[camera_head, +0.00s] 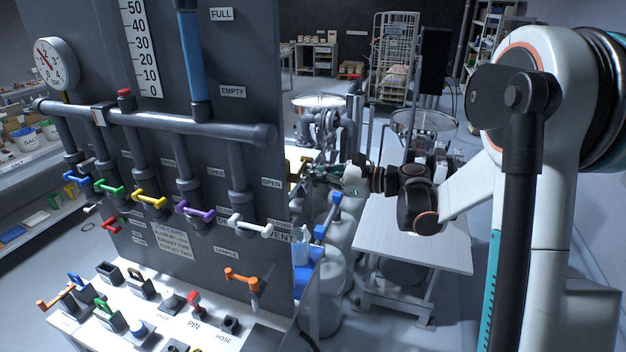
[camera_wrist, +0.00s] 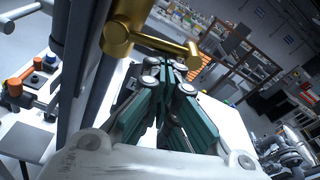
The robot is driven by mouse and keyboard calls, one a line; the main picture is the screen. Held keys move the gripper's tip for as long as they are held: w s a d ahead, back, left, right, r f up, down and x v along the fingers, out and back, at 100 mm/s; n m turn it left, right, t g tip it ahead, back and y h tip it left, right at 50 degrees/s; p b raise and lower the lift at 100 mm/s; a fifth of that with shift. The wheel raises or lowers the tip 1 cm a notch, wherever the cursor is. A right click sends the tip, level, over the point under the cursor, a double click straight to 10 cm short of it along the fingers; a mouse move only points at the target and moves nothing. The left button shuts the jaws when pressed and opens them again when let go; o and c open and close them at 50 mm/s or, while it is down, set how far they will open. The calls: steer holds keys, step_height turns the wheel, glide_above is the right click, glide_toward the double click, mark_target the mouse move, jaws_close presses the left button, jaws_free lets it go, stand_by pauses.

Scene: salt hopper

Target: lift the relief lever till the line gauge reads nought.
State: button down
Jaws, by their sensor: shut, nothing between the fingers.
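The line gauge (camera_head: 57,64) is a round white dial at the upper left of the panel. Its red needle points up and left; I cannot read the exact value. A brass lever (camera_head: 303,166) sticks out at the panel's right edge; I take it for the relief lever, though no label on it is readable. It looms large at the top of the wrist view (camera_wrist: 135,28). My gripper (camera_head: 316,173) is shut and empty, with its fingertips (camera_wrist: 178,66) close to the brass bar. I cannot tell whether they touch it.
The dark panel (camera_head: 262,100) carries a grey pipe (camera_head: 160,120) and several coloured valve handles, including a white one (camera_head: 250,226). Below is a white bench (camera_head: 180,318) with small fittings. A white table (camera_head: 415,240) stands under my arm, beside a grey drum (camera_head: 325,295).

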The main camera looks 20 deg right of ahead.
steer(key=shift+w+d+r+n+t, duration=0.1)
steer(key=shift+r+n+t, duration=0.2)
steer(key=shift+r+n, duration=0.75)
steer(key=shift+f, duration=0.15)
